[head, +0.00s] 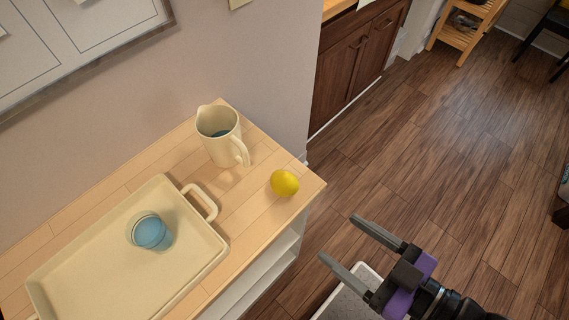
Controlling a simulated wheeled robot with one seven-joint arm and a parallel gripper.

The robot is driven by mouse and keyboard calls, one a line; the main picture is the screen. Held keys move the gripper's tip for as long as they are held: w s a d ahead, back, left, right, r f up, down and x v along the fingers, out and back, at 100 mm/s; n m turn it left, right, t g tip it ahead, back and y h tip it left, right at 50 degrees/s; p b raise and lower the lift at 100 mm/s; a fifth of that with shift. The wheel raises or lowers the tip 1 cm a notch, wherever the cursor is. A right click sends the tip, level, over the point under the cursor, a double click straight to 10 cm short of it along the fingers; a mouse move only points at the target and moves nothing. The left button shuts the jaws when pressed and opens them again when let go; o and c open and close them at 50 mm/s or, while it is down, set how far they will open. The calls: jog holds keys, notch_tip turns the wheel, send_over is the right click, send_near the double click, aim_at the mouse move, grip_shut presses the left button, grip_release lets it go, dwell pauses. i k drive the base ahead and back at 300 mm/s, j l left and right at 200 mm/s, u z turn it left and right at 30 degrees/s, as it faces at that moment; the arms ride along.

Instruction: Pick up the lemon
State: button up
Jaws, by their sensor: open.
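The yellow lemon (285,183) lies on the light wooden tabletop (250,208), close to its right corner. My gripper (338,238) shows at the lower right in the head view, with two grey fingers spread apart and a purple part behind them. It is open and empty. It is to the right of and below the lemon in the picture, apart from it, over the floor beyond the table's edge. The lemon is in full view.
A cream pitcher (213,121) with blue inside stands left of the lemon. A wall rises behind. Wooden floor (420,150) lies open to the right. Dark cabinets (350,65) stand behind.

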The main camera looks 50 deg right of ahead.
aim_at(283, 184)
jog(key=k+l+z, duration=0.15)
jog(key=l+z, duration=0.2)
jog(key=l, duration=0.4)
jog(key=k+l+u, duration=0.1)
jog(key=l, duration=0.25)
jog(key=l+u, duration=0.3)
jog(key=k+l, duration=0.05)
